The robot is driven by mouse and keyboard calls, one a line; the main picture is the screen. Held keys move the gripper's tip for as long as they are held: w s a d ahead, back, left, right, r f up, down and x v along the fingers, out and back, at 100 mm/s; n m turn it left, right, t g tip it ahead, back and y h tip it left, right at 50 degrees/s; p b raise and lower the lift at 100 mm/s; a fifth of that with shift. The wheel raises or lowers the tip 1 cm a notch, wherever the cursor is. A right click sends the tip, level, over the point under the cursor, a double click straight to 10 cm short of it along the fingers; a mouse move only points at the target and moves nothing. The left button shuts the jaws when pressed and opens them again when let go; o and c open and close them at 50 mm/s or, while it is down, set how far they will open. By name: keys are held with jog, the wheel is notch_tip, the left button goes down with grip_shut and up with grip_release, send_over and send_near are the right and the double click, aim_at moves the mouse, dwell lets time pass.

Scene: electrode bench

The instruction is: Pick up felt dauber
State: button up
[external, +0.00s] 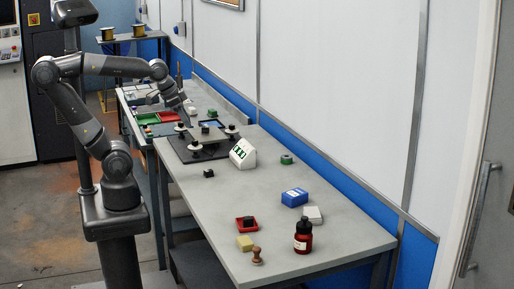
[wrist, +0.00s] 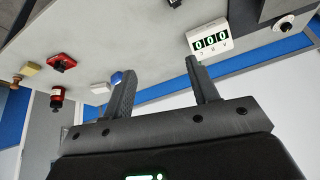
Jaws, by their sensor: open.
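No object is clearly recognisable as a felt dauber. A wooden knob-handled piece (external: 257,256) stands upright at the bench's near end, and a small black block (external: 248,221) sits in a red tray (external: 239,229); I cannot tell whether either is the dauber. In the wrist view the wooden piece (wrist: 15,82) and red tray (wrist: 54,65) show at the far left. My gripper (wrist: 161,66) is open, with nothing between its fingers. In the external view it is near the black plate at the bench's far end, well away from these items.
A dark red bottle (external: 303,238), yellow block (external: 245,243), blue box (external: 294,198) and white block (external: 313,215) stand near the front. A white counter box (external: 243,152) stands by the black plate (external: 190,153) with its knobbed fixture. The middle of the bench is mostly clear.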

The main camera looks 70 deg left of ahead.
jog(key=w+d+r+m+g, duration=0.2)
jog(key=w+d+m, duration=0.75)
jog(key=d, duration=0.45)
jog(key=m+g, duration=0.3)
jog(key=m, duration=1.6)
send_over(257, 248)
notch_tip(257, 248, down, 16)
jog(key=shift+d+r, duration=0.1)
jog(key=shift+r, duration=0.05)
notch_tip(257, 248, down, 5)
jog(key=shift+r, duration=0.15)
jog(key=shift+s+f, duration=0.1)
jog(key=shift+f, duration=2.9)
jog(key=shift+c, duration=0.4)
